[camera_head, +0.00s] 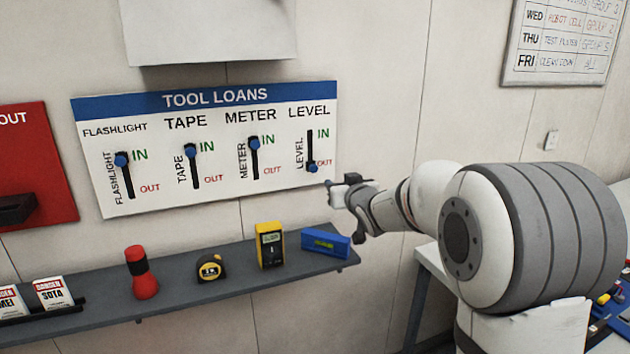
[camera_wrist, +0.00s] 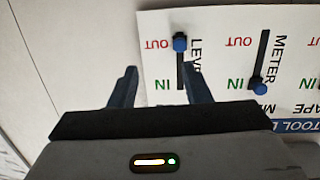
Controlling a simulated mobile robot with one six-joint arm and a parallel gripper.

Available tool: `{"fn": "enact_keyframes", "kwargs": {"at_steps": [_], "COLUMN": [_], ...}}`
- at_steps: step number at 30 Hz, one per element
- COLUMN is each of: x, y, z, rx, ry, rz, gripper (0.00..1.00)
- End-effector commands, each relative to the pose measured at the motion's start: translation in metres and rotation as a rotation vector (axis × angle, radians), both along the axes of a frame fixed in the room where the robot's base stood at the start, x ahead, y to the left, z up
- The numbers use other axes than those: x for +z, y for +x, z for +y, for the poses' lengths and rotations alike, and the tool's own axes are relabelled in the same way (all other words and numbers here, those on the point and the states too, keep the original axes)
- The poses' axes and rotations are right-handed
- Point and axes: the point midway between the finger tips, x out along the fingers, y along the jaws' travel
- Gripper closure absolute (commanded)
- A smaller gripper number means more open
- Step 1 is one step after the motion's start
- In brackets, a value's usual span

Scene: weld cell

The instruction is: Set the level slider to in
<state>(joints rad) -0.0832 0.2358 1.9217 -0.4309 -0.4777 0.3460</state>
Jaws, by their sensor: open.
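The level slider's blue knob (camera_head: 312,168) sits at the low end of its black slot, beside the red OUT label, on the white TOOL LOANS board (camera_head: 225,195). The green IN label is at the slot's upper end. In the wrist view the board appears upside down, with the level knob (camera_wrist: 180,43) at the top near OUT. My gripper (camera_head: 338,184) is just right of the board's lower right corner, to the right of the level slider. It is open and empty; in the wrist view its two dark fingers (camera_wrist: 158,84) stand apart, with the knob beyond the right finger.
The flashlight (camera_head: 121,159), tape (camera_head: 190,151) and meter (camera_head: 254,143) knobs are at IN. A shelf (camera_head: 205,294) below the board holds a red flashlight (camera_head: 141,272), tape measure (camera_head: 210,268), yellow meter (camera_head: 269,245) and blue level (camera_head: 325,242). A grey box (camera_head: 210,30) hangs above.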

Motion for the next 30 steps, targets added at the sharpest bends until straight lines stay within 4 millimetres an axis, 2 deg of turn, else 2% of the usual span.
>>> {"fn": "enact_keyframes", "kwargs": {"at_steps": [2, 6, 11, 21, 30], "x": [-0.007, -0.007, -0.005, -0.005, -0.006], "y": [0.016, 0.028, 0.041, 0.087, 0.102], "z": [0.015, 0.03, 0.038, 0.058, 0.064], "rx": [0.049, 0.101, 0.116, 0.115, 0.115], "ry": [0.025, 0.054, 0.061, 0.061, 0.061], "rz": [-0.058, -0.119, -0.134, -0.133, -0.132], "gripper": [0.56, 0.56, 0.56, 0.56, 0.56]}}
